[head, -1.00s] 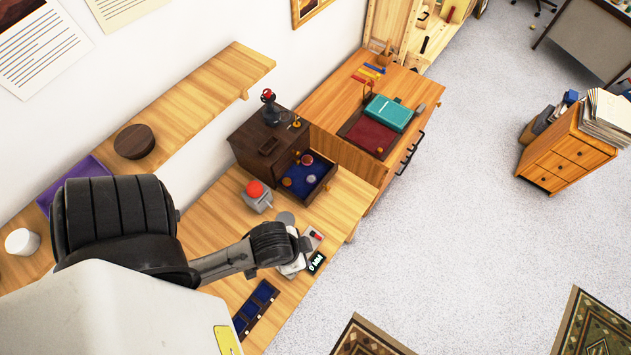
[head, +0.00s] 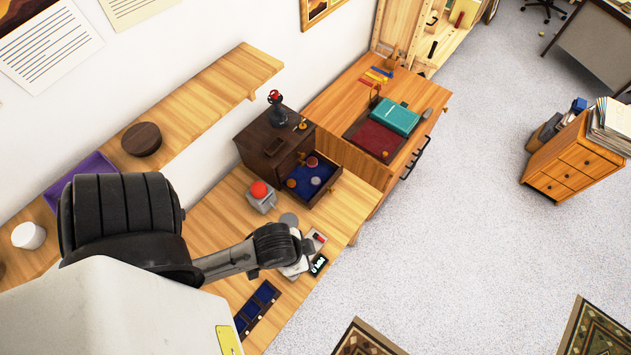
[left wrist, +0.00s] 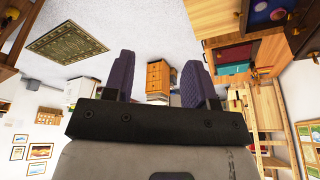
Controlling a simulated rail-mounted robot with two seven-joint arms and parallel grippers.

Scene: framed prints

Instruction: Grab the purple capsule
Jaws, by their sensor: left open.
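The open dark wooden drawer (head: 325,186) has a blue lining and holds several small round pieces in the head view. One piece (head: 316,181) at its right looks purplish and may be the purple capsule; it is too small to be sure. An orange-brown piece (head: 291,183) and a reddish piece (head: 312,162) lie near it. In the left wrist view my left gripper (left wrist: 160,85) is open, its two dark purple fingers apart with nothing between them. In the head view my left arm ends in front of the drawer, with its fingers not clear. My right gripper is not in view.
A grey box with a red button (head: 261,195) stands left of the drawer. A dark cabinet (head: 268,140) carries a joystick-like object. A teal case (head: 396,117) lies on the desk behind. A wooden shelf (head: 205,98) runs along the wall. The carpet at right is mostly clear.

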